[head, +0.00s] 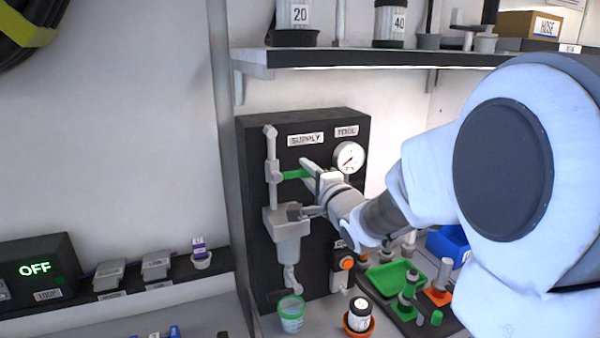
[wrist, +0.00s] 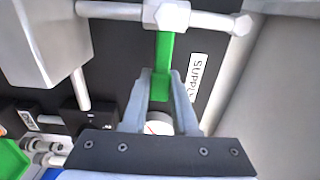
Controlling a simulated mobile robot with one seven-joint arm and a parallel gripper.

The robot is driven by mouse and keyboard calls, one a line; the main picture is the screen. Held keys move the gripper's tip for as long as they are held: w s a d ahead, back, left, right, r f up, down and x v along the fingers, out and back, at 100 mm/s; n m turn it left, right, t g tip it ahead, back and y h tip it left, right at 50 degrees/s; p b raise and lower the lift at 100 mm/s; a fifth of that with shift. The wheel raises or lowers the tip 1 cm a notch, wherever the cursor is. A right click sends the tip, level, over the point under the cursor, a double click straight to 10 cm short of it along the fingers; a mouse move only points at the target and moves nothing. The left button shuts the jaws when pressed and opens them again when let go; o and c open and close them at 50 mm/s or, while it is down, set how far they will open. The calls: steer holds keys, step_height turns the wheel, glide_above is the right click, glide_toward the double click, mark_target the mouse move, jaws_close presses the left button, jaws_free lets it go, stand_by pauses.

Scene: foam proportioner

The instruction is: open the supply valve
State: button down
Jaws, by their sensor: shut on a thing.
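The supply valve's green lever (head: 292,174) sticks out level to the right from the grey vertical pipe (head: 271,150), at right angles to it. This is on the black panel below the SUPPLY label (head: 306,139). My gripper (head: 309,174) is shut on the lever's outer part. In the wrist view the green lever (wrist: 165,58) runs from the valve body (wrist: 167,15) down between the two fingers of my gripper (wrist: 160,86). The lever's far end is partly hidden by the fingers.
A round gauge (head: 348,158) sits on the panel just right of my gripper. A grey filter bowl (head: 287,238) hangs below it. A shelf (head: 370,57) with jars runs above. A green-rimmed cup (head: 291,313) stands below the outlet.

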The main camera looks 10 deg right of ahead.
stand_by(0.5)
steer(key=r+n, duration=0.1)
steer(key=r+n+b, duration=0.1)
steer(key=n, duration=0.1)
steer(key=r+n+b, duration=0.1)
steer(key=n, duration=0.1)
steer(key=shift+a, duration=0.3)
steer(key=n, duration=0.1)
steer(key=a+r+n+b, duration=0.1)
steer(key=n, duration=0.1)
steer(key=r+n+b, duration=0.1)
steer(key=shift+s+a+n, duration=0.25)
steer(key=shift+a+n, duration=0.05)
steer(key=shift+n, duration=0.1)
steer(key=a+n+b, duration=0.1)
steer(key=r+n+b, duration=0.1)
steer(key=n, duration=0.1)
steer(key=shift+s+a+n+b, duration=0.15)
steer(key=shift+a+n+b, duration=0.15)
steer(key=shift+a+b, duration=0.1)
steer(key=shift+s+a+r+n+b, duration=0.2)
steer(key=shift+a+n+b, duration=0.5)
steer(key=shift+n+b, duration=0.4)
steer(key=shift+s+a+r+n+b, duration=0.15)
steer(key=shift+a+n+b, duration=0.6)
steer(key=shift+n, duration=0.45)
steer(key=shift+w+d, duration=0.1)
steer(key=c, duration=0.7)
jaws_free()
